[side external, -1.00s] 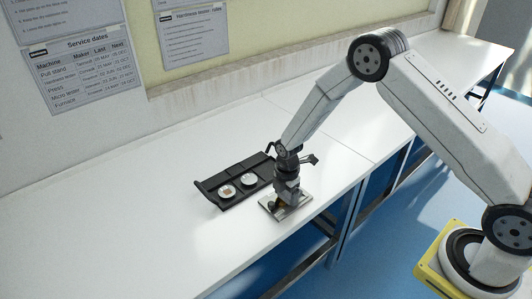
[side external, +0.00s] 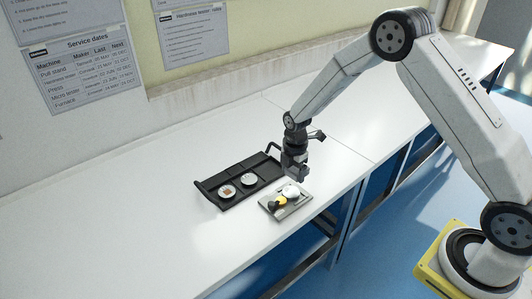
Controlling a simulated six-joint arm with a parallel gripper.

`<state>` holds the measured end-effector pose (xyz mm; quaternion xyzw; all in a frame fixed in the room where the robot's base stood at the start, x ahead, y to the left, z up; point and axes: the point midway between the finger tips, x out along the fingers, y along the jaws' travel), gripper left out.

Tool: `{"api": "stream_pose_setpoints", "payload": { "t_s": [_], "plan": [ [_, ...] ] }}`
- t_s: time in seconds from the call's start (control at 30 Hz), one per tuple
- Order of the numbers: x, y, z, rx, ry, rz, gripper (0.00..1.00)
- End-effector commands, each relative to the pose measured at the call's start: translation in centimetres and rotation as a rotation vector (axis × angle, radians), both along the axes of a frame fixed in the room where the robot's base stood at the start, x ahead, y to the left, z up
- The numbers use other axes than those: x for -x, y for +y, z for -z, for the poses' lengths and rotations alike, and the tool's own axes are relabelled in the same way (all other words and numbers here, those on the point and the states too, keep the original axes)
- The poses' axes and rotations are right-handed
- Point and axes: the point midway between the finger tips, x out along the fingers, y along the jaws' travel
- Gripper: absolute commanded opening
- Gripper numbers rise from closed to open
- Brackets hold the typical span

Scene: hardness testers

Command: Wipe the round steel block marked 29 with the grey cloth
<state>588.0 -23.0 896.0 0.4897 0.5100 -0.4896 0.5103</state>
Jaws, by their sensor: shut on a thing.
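Two round steel blocks sit in the black tray: one with a brownish centre (side external: 227,191) and a paler one (side external: 249,180) to its right. Their markings are too small to read, so I cannot tell which is 29. My gripper (side external: 297,176) is above and behind the small metal plate, right of the tray. It is shut on a small grey thing that looks like the grey cloth (side external: 298,173), mostly hidden by the fingers. The held thing appears clear of the plate.
The black tray (side external: 212,196) has a raised handle at each end. The metal plate (side external: 297,209) near the bench's front edge carries a white rounded thing (side external: 290,191), a yellow thing (side external: 281,200) and a small dark thing. The white bench (side external: 130,230) is clear to the left.

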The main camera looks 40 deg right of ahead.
Motion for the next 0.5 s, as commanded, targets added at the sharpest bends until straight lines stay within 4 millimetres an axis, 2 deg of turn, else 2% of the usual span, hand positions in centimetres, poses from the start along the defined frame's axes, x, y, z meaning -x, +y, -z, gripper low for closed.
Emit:
{"api": "stream_pose_setpoints", "payload": {
  "t_s": [0.2,0.5],
  "plan": [
    [0.0,0.0,-1.7,0.000,-0.001,0.000,0.26],
    [0.0,0.0,-2.0,0.000,0.001,0.000,0.26]
  ]
}}
